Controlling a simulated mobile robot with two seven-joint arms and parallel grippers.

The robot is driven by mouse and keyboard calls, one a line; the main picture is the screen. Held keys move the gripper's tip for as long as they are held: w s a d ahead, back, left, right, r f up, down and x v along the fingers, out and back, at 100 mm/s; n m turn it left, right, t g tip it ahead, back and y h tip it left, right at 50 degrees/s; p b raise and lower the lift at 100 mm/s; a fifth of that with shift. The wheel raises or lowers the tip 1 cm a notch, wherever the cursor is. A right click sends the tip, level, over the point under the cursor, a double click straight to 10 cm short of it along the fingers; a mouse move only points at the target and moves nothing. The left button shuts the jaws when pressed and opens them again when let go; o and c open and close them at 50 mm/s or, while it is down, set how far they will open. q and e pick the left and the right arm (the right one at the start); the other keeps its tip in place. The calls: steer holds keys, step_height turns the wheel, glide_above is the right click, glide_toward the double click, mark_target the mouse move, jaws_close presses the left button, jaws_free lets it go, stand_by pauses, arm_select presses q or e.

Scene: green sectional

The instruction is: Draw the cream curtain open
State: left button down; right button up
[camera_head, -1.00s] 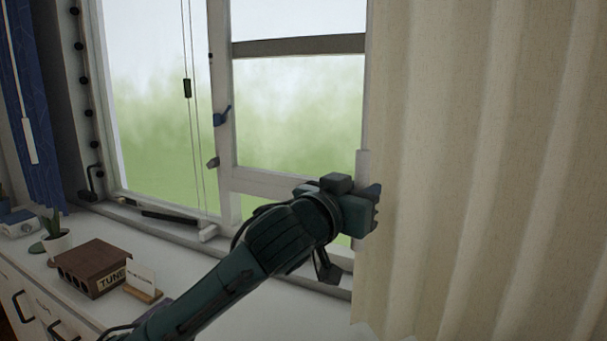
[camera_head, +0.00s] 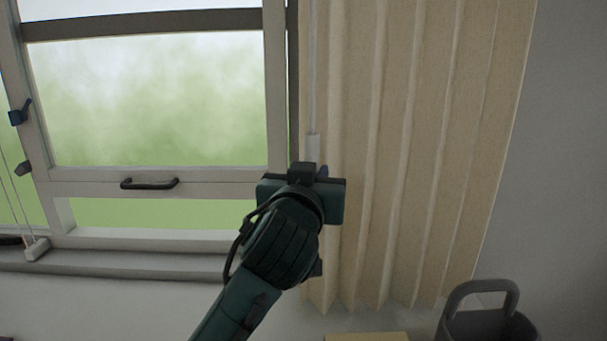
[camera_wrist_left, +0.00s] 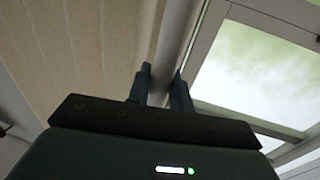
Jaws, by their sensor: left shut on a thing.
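The cream curtain (camera_head: 420,130) hangs in bunched folds to the right of the window in the head view. A pale wand (camera_head: 312,90) hangs along its left edge and ends in a thicker handle. My left gripper (camera_head: 318,172) is at that handle, at the curtain's left edge. In the left wrist view, the fingers (camera_wrist_left: 160,88) are shut around the pale wand handle (camera_wrist_left: 168,55), with the curtain (camera_wrist_left: 80,45) just to the left. My right gripper is in neither view.
The window (camera_head: 150,100) is uncovered, with a dark handle (camera_head: 150,184) on its lower frame and a sill (camera_head: 120,262) below. A dark grey container with a loop handle (camera_head: 485,320) stands at bottom right, beside a tan object (camera_head: 365,337). Bare wall (camera_head: 565,180) lies right of the curtain.

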arm_select(q)
steer(key=shift+d, duration=0.2)
steer(key=c, duration=1.3)
jaws_free()
steer(key=shift+d, duration=0.15)
steer(key=b+v, duration=0.2)
steer(key=v, duration=1.1)
steer(key=shift+a+b, duration=0.25)
steer(key=shift+b, duration=0.1)
steer(key=shift+f, duration=0.1)
